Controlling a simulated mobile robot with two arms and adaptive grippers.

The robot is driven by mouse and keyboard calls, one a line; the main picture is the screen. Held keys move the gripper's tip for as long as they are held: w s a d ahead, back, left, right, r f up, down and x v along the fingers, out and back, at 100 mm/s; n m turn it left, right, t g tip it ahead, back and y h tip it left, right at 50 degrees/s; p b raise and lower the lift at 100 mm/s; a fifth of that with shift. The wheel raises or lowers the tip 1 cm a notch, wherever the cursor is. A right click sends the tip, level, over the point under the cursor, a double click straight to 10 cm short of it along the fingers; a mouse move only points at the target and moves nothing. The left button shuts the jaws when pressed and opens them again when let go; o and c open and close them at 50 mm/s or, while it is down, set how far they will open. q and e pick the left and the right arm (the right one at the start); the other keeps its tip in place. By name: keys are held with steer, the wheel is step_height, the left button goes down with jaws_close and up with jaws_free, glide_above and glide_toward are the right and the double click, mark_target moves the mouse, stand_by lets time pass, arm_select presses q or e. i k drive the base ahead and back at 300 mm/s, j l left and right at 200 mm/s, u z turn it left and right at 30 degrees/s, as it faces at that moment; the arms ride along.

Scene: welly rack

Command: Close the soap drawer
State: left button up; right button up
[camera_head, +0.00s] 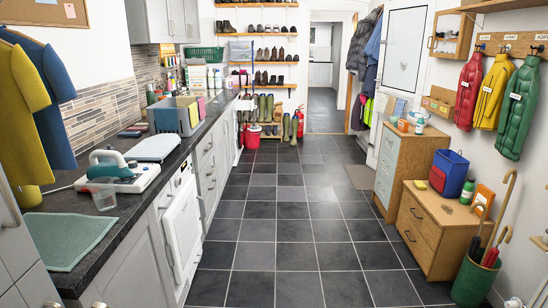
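A white front-loading appliance (181,226), which looks like a washing machine, is built in under the dark worktop on the left. I see it at a steep angle. Its narrow control strip (183,180) is just under the worktop edge. The soap drawer cannot be made out clearly at this size and angle, so I cannot tell how far out it is. A white door or panel on the appliance's front stands toward the aisle. Neither of my grippers can be made out in this view.
The dark worktop (128,211) carries an iron (108,163), a clear cup (103,194) and a green cloth (70,240). The tiled aisle (290,220) is clear. Wooden drawers (436,215) and an umbrella bin (474,281) stand on the right. A red bucket (252,137) is far back.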

mark_target(239, 105)
steer(key=i, duration=5.65)
